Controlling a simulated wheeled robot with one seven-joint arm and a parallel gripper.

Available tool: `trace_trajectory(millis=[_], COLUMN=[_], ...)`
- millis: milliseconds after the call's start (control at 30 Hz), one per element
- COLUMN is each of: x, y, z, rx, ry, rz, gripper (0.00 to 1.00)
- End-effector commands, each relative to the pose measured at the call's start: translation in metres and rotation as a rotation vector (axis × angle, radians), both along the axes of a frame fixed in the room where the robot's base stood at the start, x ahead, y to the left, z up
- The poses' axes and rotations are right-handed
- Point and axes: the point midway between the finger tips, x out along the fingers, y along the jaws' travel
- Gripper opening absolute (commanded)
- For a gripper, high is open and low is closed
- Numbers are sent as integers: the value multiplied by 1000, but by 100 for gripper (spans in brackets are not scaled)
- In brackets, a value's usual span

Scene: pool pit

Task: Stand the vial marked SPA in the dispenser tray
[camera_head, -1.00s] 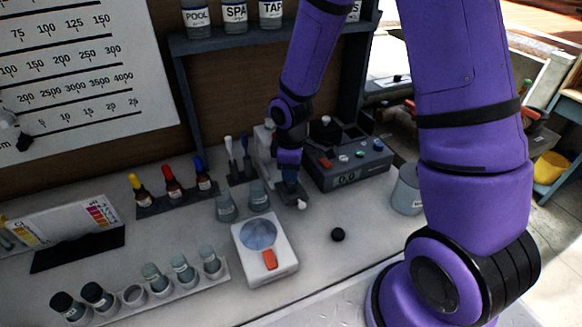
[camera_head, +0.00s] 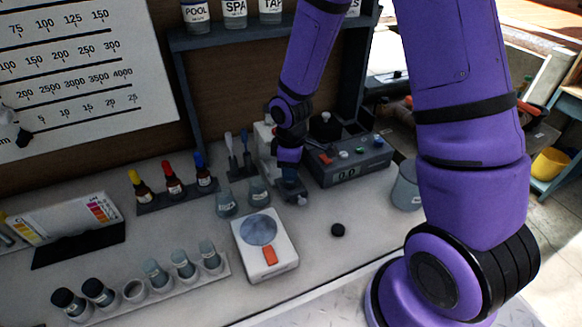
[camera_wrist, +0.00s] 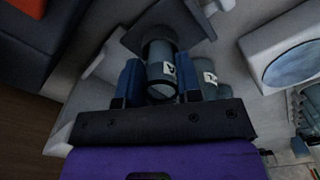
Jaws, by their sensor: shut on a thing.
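My gripper (camera_head: 290,185) is at the dispenser, low over the bench. The wrist view shows its two blue fingers (camera_wrist: 159,82) shut on a small grey glass vial (camera_wrist: 160,52) with a white label. I cannot read that label. The vial is over the dark square dispenser tray (camera_wrist: 128,38); I cannot tell whether its base touches it. The pale dispenser (camera_head: 265,148) stands behind my gripper, partly hidden by it. In the head view the held vial is mostly hidden by my gripper.
Two more vials (camera_head: 228,205) (camera_head: 259,190) stand just left of my gripper. The grey meter (camera_head: 352,165) is close on the right. A vial rack (camera_head: 222,272) lies front left.

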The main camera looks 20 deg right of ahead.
Motion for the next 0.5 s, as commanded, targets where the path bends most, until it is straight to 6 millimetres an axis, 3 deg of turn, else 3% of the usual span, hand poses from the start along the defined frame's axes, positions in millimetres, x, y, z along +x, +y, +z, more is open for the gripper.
trace_trajectory(millis=[500], x=[0], y=[0], z=[-6], rx=[0], ry=[1], rz=[0], gripper=[10])
